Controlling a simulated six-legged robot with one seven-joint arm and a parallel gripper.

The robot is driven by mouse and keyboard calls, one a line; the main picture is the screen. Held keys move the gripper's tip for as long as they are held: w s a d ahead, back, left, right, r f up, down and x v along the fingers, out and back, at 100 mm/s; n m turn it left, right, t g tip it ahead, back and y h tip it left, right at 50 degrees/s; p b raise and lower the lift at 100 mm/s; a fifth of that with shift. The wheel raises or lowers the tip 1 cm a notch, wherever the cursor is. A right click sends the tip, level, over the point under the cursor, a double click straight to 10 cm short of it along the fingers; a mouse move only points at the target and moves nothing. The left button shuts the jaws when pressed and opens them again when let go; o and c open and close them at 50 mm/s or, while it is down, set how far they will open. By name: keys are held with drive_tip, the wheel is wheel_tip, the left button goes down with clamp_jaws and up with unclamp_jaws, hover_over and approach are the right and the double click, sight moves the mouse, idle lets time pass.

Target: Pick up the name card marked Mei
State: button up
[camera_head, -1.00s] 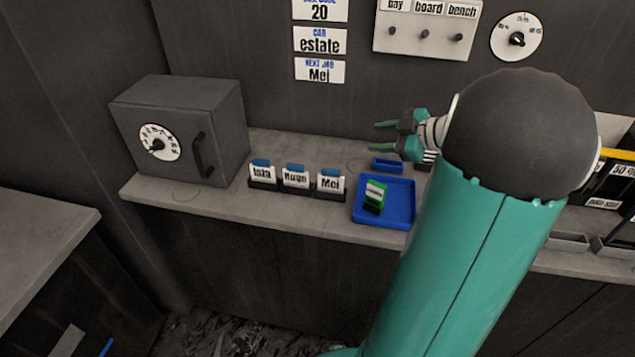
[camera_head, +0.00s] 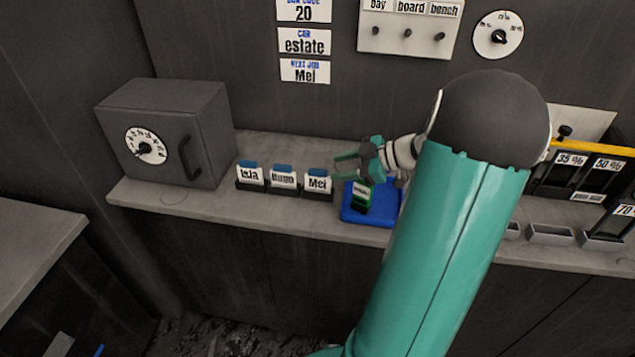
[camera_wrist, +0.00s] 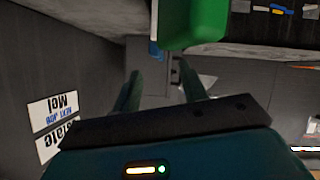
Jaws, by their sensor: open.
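The name card marked Mei (camera_head: 318,184) stands upright in a dark holder on the shelf, a blue tab on its top edge. It is the rightmost of three such cards. My gripper (camera_head: 338,167) is open and empty, its fingers pointing left, just right of and slightly above the Mei card in the head view. It appears apart from the card. In the wrist view the two fingers of my gripper (camera_wrist: 160,82) are spread, with a small blue patch beyond them. The Mei card's face cannot be made out there.
Two other cards (camera_head: 250,175) (camera_head: 283,180) stand left of Mei. A blue tray (camera_head: 362,216) with a green-and-black item (camera_head: 361,196) lies below my gripper. A grey box with a dial (camera_head: 165,130) stands at the left. Wall signs (camera_head: 305,42) hang behind.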

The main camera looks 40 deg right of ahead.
sight(321, 171)
drive_tip(key=x, duration=0.5)
drive_tip(key=shift+w+d+f, duration=0.1)
drive_tip(key=shift+w+d, duration=0.1)
drive_tip(key=shift+d, duration=0.05)
drive_tip(key=shift+c, duration=0.4)
clamp_jaws()
